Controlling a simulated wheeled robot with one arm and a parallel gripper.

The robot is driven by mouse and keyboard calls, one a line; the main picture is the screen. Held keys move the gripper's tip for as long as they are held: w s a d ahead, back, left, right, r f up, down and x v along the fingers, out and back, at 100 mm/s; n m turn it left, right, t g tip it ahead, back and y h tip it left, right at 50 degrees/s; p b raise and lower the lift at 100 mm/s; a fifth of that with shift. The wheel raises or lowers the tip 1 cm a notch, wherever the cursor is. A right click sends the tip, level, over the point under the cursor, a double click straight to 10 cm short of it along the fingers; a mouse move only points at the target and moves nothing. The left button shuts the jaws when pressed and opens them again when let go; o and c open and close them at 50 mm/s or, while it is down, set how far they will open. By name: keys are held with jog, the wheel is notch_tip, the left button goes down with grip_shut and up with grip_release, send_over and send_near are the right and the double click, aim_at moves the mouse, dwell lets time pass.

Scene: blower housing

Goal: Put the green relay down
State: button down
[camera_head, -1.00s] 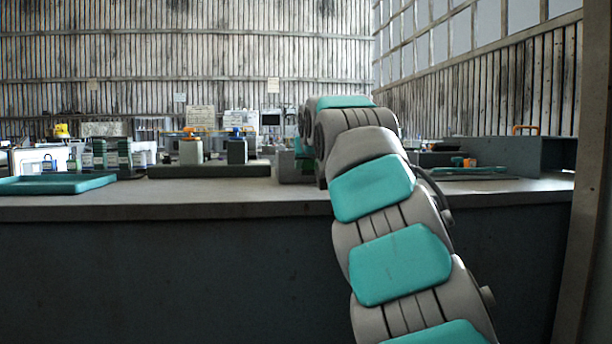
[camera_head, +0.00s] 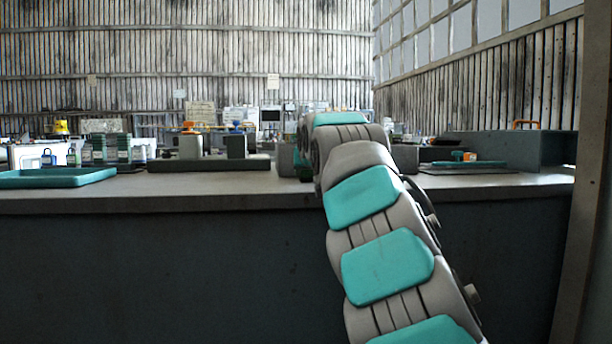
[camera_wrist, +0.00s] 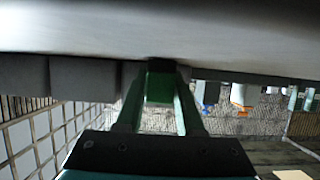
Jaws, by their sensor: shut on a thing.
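In the wrist view, which is upside down, my gripper (camera_wrist: 160,88) is shut on the green relay (camera_wrist: 160,82). The relay is a small block with a dark green end, held between the two green fingers. Its far end is close to the pale grey bench top; I cannot tell whether it touches. In the head view the gripper and the held relay are mostly hidden behind my own arm, over the bench (camera_head: 230,190).
A teal tray (camera_head: 58,178) lies at the bench's left. Several dark green blocks (camera_head: 108,148) stand behind it. A dark base (camera_head: 210,165) carries a grey block and a dark block. A teal-and-orange item (camera_head: 463,156) and a grey case (camera_head: 515,148) are at right.

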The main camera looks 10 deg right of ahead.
jog(key=shift+f, duration=0.15)
jog(key=c, duration=0.5)
grip_release()
